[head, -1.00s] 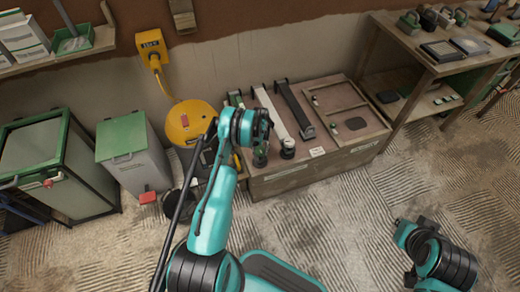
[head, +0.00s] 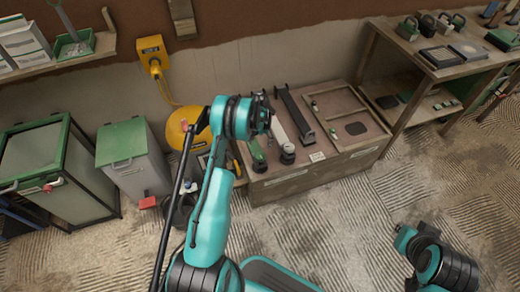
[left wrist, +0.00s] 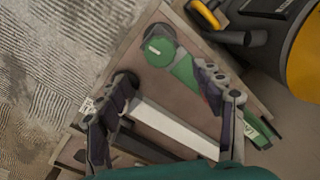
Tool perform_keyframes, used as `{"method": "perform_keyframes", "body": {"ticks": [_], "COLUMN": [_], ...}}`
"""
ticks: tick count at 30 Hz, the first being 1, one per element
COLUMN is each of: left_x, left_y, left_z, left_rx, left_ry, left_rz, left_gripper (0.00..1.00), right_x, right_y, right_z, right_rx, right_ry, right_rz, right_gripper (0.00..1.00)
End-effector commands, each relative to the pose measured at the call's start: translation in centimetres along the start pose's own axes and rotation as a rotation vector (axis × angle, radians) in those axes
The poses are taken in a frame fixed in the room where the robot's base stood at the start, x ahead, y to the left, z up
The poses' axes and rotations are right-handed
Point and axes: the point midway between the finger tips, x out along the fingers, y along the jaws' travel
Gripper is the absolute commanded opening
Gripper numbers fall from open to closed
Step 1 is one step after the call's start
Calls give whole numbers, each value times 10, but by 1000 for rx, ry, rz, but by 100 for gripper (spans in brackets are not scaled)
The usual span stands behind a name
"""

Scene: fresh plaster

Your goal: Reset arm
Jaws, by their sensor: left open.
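My left arm (head: 209,215) reaches up over the left end of a low wooden bench, its wrist (head: 240,118) bent. The wrist hides most of my left gripper in the head view. In the left wrist view the left gripper (left wrist: 165,78) is open, with nothing held between its fingers. Below it lie a green tool with a round end (left wrist: 159,50) and a pale bar (left wrist: 168,125). The gap between fingers and tools is hard to judge. Part of my right arm (head: 440,258) shows at the lower right, but its gripper is not visible.
The wooden bench (head: 290,184) also holds a dark long tool (head: 298,115) and a frame. A yellow round machine (head: 184,125) stands left of it, near a grey bin with green lid (head: 138,165). Shelving (head: 395,110) stands at right. Textured floor lies in front.

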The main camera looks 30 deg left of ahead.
Motion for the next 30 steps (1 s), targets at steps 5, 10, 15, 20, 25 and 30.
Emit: {"method": "perform_keyframes", "body": {"ticks": [5, 10, 15, 20, 25, 30], "left_x": [-18, -21, -21, -21, -31, -92], "left_y": [0, 0, 0, 0, 3, 22], "left_z": [0, 0, 0, 0, 0, 4], "left_rx": [0, 0, 0, 0, 3, 22], "left_ry": [0, 0, 0, 0, 7, 58], "left_rz": [0, 0, 0, 0, -1, -6], "left_gripper": [67, 67, 67, 67, 67, 67], "right_x": [0, 0, 0, 0, 0, 0], "right_y": [0, 0, 0, 0, 0, 0], "right_z": [0, 0, 0, 0, 0, 0], "right_rx": [0, 0, 0, 0, 0, 0], "right_ry": [0, 0, 0, 0, 0, 0], "right_rz": [0, 0, 0, 0, 0, 0], "right_gripper": [0, 0, 0, 0, 0, 0]}}
